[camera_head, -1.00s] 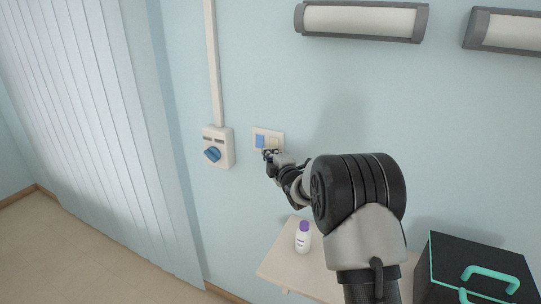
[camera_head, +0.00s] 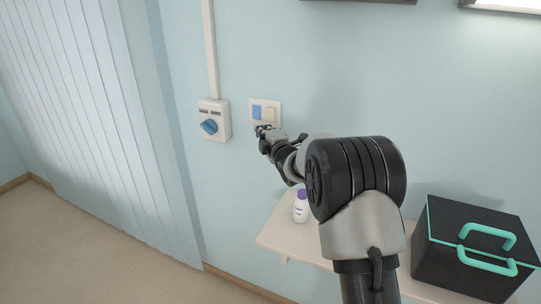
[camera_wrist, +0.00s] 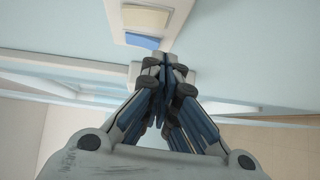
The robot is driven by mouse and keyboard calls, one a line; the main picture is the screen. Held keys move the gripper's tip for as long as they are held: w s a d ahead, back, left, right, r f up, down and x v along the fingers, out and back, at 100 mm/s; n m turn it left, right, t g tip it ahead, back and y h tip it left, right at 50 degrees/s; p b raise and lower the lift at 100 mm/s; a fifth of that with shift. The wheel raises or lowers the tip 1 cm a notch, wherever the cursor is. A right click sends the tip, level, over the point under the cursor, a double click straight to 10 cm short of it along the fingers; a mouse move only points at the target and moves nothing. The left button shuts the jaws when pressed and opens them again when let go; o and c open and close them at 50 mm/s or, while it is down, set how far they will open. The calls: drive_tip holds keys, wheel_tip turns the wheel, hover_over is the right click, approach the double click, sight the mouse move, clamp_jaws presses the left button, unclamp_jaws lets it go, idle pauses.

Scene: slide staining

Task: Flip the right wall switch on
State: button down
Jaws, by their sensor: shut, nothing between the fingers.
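The wall switch plate (camera_head: 265,104) is cream, with a blue left rocker (camera_head: 257,112) and a cream right rocker (camera_head: 270,115). My gripper (camera_head: 261,129) is shut and empty, just below the plate's lower edge in the head view. In the wrist view, the cream rocker (camera_wrist: 144,18) and blue rocker (camera_wrist: 143,42) show at the top, ahead of my closed fingertips (camera_wrist: 165,70). I cannot tell whether the fingertips touch the plate. The rocker's exact tilt is too small to read.
Below are a shelf (camera_head: 285,241) with a purple-capped bottle (camera_head: 300,207) and a black box (camera_head: 460,262) with teal handles. Part of a bright wall lamp (camera_head: 508,5) shows at top right.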

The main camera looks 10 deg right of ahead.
drive_tip(key=s+d+p, duration=0.1)
drive_tip(key=s, duration=0.9)
drive_tip(key=shift+d+f, duration=0.3)
drive_tip(key=shift+f, duration=0.1)
drive_tip(key=shift+r, duration=0.1)
drive_tip(key=s+d+r+m+g+h, duration=0.1)
drive_tip(key=s+r+m+g+h, duration=0.15)
drive_tip(key=s+m, duration=0.45)
drive_tip(key=s+r+m+g+h, duration=0.1)
drive_tip(key=s+r+m+g, duration=0.15)
drive_tip(key=s, duration=0.85)
drive_tip(key=s+a+f+m+g, duration=0.1)
drive_tip(key=s+f+m+g, duration=0.1)
drive_tip(key=s, duration=0.7)
drive_tip(key=s+f+m+g, duration=0.2)
drive_tip(key=s+m+g, duration=0.1)
drive_tip(key=s, duration=0.7)
drive_tip(key=s+a+f+m+g, duration=0.1)
drive_tip(key=s+m, duration=0.4)
drive_tip(key=s, duration=0.5)
drive_tip(key=shift+a+f+g+y, duration=0.35)
drive_tip(key=shift+f+g, duration=0.45)
drive_tip(key=shift+f, duration=0.15)
